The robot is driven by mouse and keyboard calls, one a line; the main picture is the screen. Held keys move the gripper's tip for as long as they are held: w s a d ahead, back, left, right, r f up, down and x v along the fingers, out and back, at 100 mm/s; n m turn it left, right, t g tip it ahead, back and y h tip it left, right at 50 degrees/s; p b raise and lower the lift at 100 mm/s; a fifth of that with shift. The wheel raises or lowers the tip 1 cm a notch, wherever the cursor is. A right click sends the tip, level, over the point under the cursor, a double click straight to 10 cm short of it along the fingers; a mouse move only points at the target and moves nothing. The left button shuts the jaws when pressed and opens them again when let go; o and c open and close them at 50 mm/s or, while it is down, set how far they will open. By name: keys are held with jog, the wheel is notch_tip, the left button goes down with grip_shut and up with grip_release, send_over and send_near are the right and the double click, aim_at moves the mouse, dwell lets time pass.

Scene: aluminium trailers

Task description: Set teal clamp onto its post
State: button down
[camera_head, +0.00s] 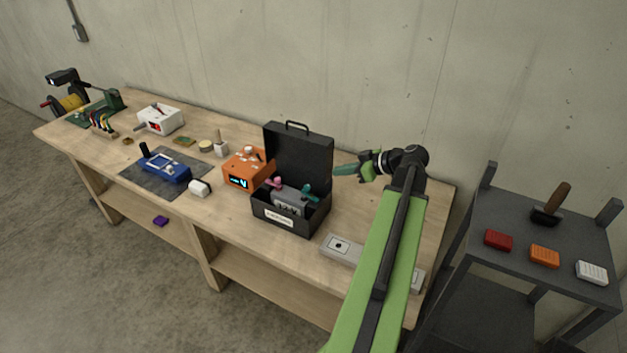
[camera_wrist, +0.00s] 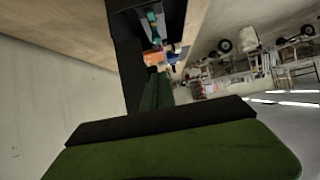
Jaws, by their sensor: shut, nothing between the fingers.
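The teal clamp (camera_head: 308,193) sits at the right end of a grey 12V battery (camera_head: 287,201) inside the open black case (camera_head: 290,221). A pink clamp (camera_head: 274,183) is at the battery's left end. I cannot tell whether the teal clamp touches a post; the posts are not clear. A teal patch, likely the teal clamp (camera_wrist: 153,24), shows in the wrist view beside a dark panel. My gripper (camera_head: 337,170) is shut and empty, to the right of the raised case lid, above and apart from the teal clamp. Its green finger (camera_wrist: 155,92) shows in the wrist view.
The raised lid (camera_head: 298,155) stands close left of my gripper. An orange device (camera_head: 247,168) is left of the case. A grey strip (camera_head: 343,250) lies at the bench front. A dark cart (camera_head: 510,215) stands at right.

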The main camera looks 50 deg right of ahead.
jog(key=b, duration=0.5)
send_over(314, 197)
jog(key=s, duration=0.1)
notch_tip(314, 197, down, 6)
jog(key=r, duration=0.1)
jog(key=f+b, duration=0.3)
jog(key=shift+w+f, duration=0.1)
jog(key=shift+w, duration=0.3)
jog(key=shift+w+f+b, duration=0.2)
jog(key=shift+f+b, duration=0.3)
jog(key=shift+b, duration=0.05)
jog(key=shift+r, duration=0.1)
